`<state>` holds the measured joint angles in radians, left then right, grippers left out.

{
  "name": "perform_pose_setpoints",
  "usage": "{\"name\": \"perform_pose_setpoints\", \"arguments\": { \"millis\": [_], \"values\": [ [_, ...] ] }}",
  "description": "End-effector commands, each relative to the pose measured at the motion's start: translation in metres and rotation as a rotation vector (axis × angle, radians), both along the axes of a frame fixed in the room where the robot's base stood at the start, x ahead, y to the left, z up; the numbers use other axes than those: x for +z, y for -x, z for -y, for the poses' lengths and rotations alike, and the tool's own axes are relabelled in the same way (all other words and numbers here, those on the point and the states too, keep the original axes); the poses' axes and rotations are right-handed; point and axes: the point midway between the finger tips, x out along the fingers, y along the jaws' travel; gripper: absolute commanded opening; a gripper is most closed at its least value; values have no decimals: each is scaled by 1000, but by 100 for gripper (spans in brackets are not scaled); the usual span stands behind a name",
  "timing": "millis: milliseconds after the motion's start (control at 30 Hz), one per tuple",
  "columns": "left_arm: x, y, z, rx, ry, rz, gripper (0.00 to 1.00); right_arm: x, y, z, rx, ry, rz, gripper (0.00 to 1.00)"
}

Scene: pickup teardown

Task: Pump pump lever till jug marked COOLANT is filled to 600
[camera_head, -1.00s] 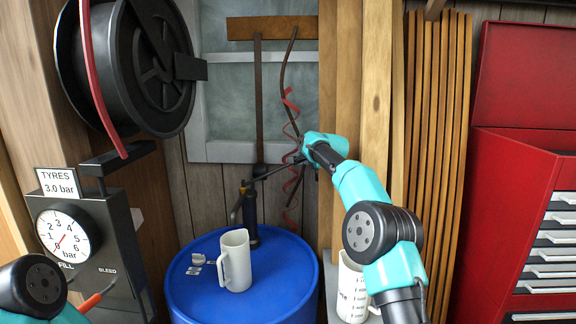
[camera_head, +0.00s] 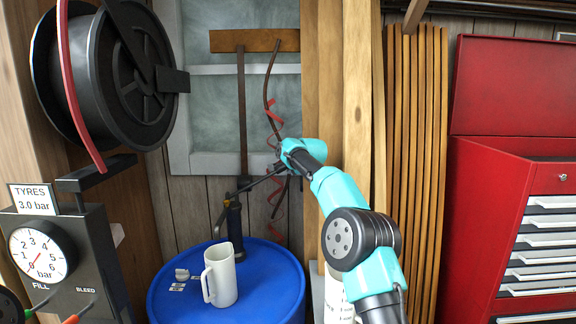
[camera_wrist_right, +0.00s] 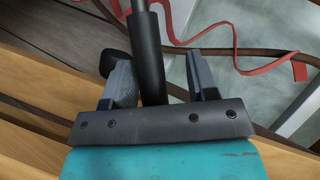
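A white jug (camera_head: 220,275) stands upright on the blue drum; no marking is legible on it. A second white jug (camera_head: 337,300) with dark scale marks is mostly hidden behind my right arm. The dark hand pump (camera_head: 236,225) stands on the drum, and its lever (camera_head: 260,181) slopes up to the right. My right gripper (camera_head: 281,168) is at the lever's outer end. In the right wrist view the black lever (camera_wrist_right: 149,50) lies between the fingers; a gap shows on its right side, and firm contact is unclear. My left gripper is out of view.
The blue drum's top (camera_head: 270,268) has small labels and a small pale item. A TYRES gauge box (camera_head: 60,265) and hose reel (camera_head: 140,75) are at left. A red tool cabinet (camera_head: 500,155) stands at right. Wooden boards (camera_head: 415,150) lean behind my right arm.

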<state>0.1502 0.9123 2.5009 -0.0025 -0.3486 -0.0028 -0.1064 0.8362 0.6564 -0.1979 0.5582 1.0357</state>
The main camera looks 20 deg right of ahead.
Motion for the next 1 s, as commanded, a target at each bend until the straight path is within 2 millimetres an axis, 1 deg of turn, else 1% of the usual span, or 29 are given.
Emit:
{"name": "perform_pose_setpoints", "arguments": {
  "millis": [267,467,667,1000],
  "values": [
    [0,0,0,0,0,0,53,-2,0,1,-1,-1,-4,53],
    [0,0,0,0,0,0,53,1,7,2,-2,-2,-7,53],
    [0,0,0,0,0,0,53,9,22,5,-1,0,-6,53],
    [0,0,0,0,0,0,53,25,56,10,0,-1,-5,53]
  ]
}}
